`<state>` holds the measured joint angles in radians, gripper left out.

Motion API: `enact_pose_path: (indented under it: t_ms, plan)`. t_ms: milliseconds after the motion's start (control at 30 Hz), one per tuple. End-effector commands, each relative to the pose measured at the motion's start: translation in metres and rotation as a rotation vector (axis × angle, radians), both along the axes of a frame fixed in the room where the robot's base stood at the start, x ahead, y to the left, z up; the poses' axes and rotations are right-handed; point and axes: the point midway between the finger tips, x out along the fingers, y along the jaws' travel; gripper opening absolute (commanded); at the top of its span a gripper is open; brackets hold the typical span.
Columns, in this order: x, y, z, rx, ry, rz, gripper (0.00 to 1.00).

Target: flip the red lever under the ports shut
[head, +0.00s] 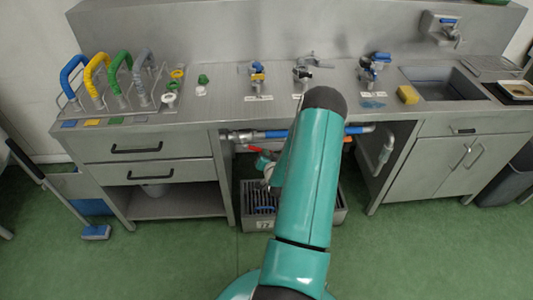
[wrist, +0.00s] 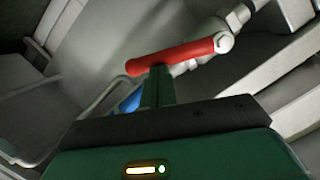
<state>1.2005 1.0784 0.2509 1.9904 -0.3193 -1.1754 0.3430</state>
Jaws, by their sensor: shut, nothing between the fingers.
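The red lever (wrist: 178,56) lies across the upper middle of the wrist view, its right end at a pale metal pivot (wrist: 224,42). My gripper (wrist: 157,72) is shut and empty, its green fingers pointing up to the lever's left half. The fingertips overlap the lever in the picture; I cannot tell whether they touch it. In the head view a small bit of the red lever (head: 255,149) shows under the counter, left of my teal arm. My arm hides most of the space there, and the gripper is hard to make out.
A pipe with a blue section (head: 276,134) runs under the counter edge (head: 225,112). A grated crate (head: 262,222) stands on the floor below. Drawers (head: 150,146) close in the left side and a sink cabinet (head: 440,160) the right.

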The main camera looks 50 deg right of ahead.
Motion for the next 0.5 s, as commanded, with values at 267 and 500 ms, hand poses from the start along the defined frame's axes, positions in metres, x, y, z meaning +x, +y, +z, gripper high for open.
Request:
enact_pose_path:
  t_ms: [267, 500]
  plan:
    - [0.0006, 0.0006, -0.0041, 0.031, -0.034, 0.000, 0.00]
    - [0.0016, 0.0019, -0.0102, 0.078, -0.086, 0.000, 0.00]
